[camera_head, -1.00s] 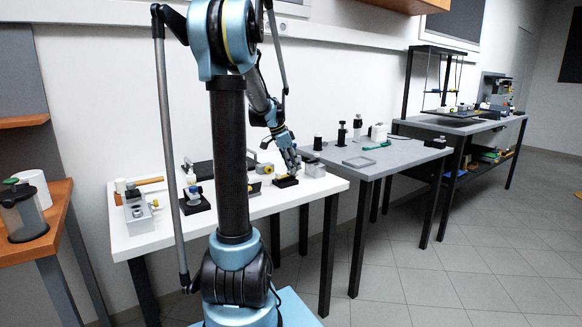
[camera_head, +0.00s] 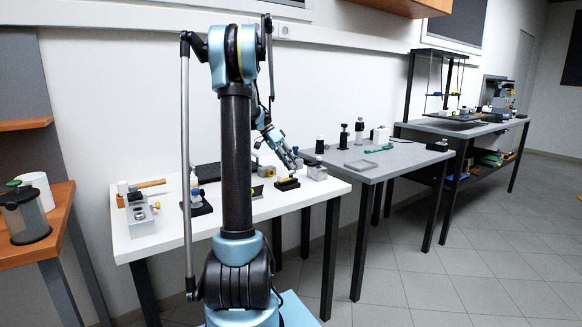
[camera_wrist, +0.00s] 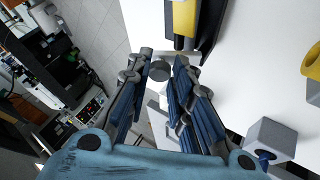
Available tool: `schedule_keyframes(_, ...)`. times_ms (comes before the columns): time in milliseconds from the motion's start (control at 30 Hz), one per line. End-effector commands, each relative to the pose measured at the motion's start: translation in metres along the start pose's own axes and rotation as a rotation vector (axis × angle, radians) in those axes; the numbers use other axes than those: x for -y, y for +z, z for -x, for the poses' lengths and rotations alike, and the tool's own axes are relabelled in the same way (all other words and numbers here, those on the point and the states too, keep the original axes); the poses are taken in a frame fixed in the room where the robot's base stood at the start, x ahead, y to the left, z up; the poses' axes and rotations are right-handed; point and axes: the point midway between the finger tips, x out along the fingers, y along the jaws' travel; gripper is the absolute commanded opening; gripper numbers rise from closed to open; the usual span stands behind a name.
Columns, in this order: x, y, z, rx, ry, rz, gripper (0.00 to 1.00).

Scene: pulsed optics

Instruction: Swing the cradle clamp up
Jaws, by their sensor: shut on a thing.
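The cradle clamp appears to be the small black fixture with a yellow part (camera_head: 287,183) on the white table. In the wrist view, its yellow and black body (camera_wrist: 184,22) shows at the top, just past the fingertips. My gripper (camera_head: 296,164) is above and just behind the fixture, pointing down and right. In the wrist view, my gripper (camera_wrist: 160,62) has its fingertips closed about a small grey round knob (camera_wrist: 159,71) beside the black body. Whether the knob belongs to the clamp arm, and how far that arm is tilted, cannot be told.
A grey block with a black top (camera_head: 317,171) stands close right of the fixture. Other fixtures and a wooden-handled hammer (camera_head: 146,184) stand left on the white table (camera_head: 262,209).

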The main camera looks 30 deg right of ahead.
Motion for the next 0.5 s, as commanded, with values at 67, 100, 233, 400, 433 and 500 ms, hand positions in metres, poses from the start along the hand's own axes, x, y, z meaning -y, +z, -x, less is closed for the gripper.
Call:
schedule_keyframes(67,0.005,0.0008,0.0025,-0.012,0.04,0.02,0.0)
schedule_keyframes(100,0.0063,0.0008,0.0035,-0.018,0.06,0.028,0.0)
schedule_keyframes(233,0.0089,0.0005,0.0059,-0.033,0.113,0.05,0.0)
schedule_keyframes(400,0.0106,0.0003,0.0073,-0.045,0.155,0.068,0.0)
schedule_keyframes(433,0.0108,0.0004,0.0074,-0.046,0.159,0.069,0.0)
schedule_keyframes(500,0.0111,0.0005,0.0076,-0.048,0.167,0.072,0.0)
